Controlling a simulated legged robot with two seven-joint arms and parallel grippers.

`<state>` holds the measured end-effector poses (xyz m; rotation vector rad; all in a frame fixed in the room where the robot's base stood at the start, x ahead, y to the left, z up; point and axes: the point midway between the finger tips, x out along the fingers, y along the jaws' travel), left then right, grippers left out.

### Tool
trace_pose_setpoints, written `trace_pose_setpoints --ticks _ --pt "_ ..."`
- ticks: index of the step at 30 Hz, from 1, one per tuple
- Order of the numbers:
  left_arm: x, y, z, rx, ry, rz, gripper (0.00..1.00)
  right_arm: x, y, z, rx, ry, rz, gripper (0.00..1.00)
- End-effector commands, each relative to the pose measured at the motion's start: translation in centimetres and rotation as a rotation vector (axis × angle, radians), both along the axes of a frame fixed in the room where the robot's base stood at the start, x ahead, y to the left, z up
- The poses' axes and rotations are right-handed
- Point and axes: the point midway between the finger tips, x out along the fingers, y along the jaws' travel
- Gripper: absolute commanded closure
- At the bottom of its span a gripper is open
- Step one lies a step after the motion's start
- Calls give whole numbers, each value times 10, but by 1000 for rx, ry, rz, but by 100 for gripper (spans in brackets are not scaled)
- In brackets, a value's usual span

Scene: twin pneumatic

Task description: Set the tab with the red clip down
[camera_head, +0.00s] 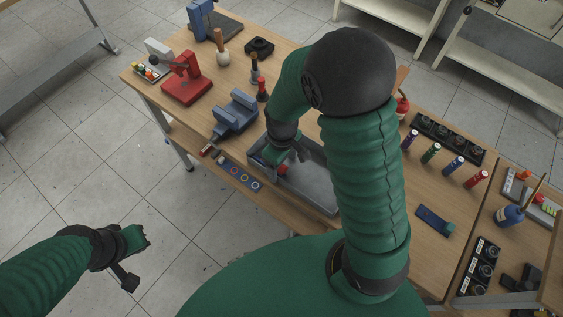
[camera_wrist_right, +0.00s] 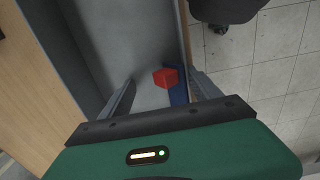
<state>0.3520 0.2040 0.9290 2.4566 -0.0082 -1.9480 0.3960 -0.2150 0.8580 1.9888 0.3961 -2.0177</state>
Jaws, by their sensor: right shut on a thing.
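The blue tab (camera_wrist_right: 178,96) with the red clip (camera_wrist_right: 166,77) is between the fingers of my right gripper (camera_wrist_right: 160,97) in the right wrist view. In the head view my right gripper (camera_head: 284,158) reaches down into the left end of a grey tray (camera_head: 322,206), and the red clip (camera_head: 283,169) shows just below it. Most of the tab is hidden there, and I cannot tell whether it touches the tray floor. My left gripper (camera_head: 128,262) hangs over the floor at lower left, away from the table; its fingers are unclear.
A blue vise (camera_head: 235,117) stands left of the tray, with a red press (camera_head: 187,83) behind it. A blue strip with coloured rings (camera_head: 240,176) lies along the front. Several coloured cylinders (camera_head: 431,153) and another blue tab (camera_head: 434,220) are at right.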

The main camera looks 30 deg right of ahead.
Motion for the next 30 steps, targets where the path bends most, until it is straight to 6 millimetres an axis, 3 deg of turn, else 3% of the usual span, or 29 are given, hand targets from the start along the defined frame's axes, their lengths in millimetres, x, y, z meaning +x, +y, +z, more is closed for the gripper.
trace_pose_setpoints --ticks 8,18,21,25,30 --pt "0 0 2 0 0 0 100 4 -6 11 -8 -12 -5 55" --pt "0 0 16 0 0 0 100 4 -1 95 -8 -16 -5 55" --pt "0 0 18 0 0 0 100 5 1 112 -9 -13 -3 55" --pt "0 0 18 0 0 0 100 4 2 122 -8 -7 -3 55" --pt "0 0 18 0 0 0 100 0 5 120 -7 -19 -26 55"
